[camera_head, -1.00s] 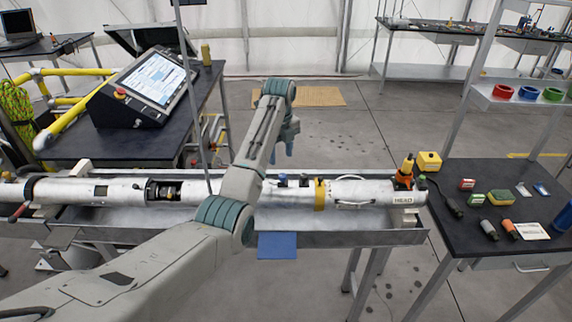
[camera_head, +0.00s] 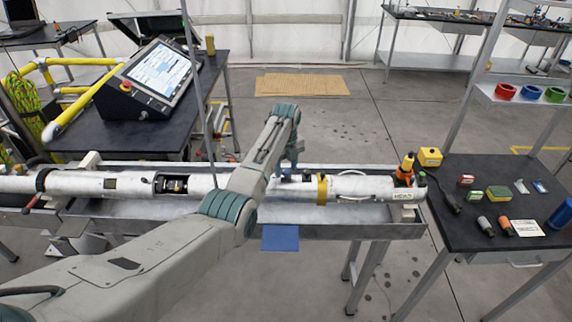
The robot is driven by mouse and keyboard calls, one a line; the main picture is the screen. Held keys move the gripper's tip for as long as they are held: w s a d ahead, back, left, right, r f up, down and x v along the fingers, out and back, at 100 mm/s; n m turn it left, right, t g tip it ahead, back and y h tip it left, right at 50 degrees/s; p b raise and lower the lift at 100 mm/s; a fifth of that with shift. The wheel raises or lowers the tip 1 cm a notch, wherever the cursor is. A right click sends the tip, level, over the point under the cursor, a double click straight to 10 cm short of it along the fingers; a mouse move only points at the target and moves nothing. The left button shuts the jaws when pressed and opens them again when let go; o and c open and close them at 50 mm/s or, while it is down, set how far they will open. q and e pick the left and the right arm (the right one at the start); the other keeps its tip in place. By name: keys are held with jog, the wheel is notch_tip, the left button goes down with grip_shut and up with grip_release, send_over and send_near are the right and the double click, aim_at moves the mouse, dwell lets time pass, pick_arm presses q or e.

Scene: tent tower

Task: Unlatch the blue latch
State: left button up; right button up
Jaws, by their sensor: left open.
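A long white tube (camera_head: 350,188) lies level in a grey metal trough on a bench. Small dark bluish fittings (camera_head: 306,178) sit on its top, left of a yellow band (camera_head: 321,189). One may be the blue latch, but it is too small to tell whether it is latched. My left arm crosses in front of the tube and hides part of it. My left gripper (camera_head: 294,162) points down just above and behind the tube, near these fittings. It is open; its fingers are partly hidden, and I cannot tell whether they touch anything. My right gripper is out of view.
A blue flat plate (camera_head: 281,238) hangs at the trough's front edge. An orange fitting (camera_head: 405,168) stands at the tube's right end. A dark table (camera_head: 480,236) with small tools is at right. A console (camera_head: 157,78) stands on a table at left.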

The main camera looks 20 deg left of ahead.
pick_arm(q)
jog(key=shift+c, duration=0.5)
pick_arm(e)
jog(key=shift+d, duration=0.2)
pick_arm(q)
jog(key=c, duration=0.9)
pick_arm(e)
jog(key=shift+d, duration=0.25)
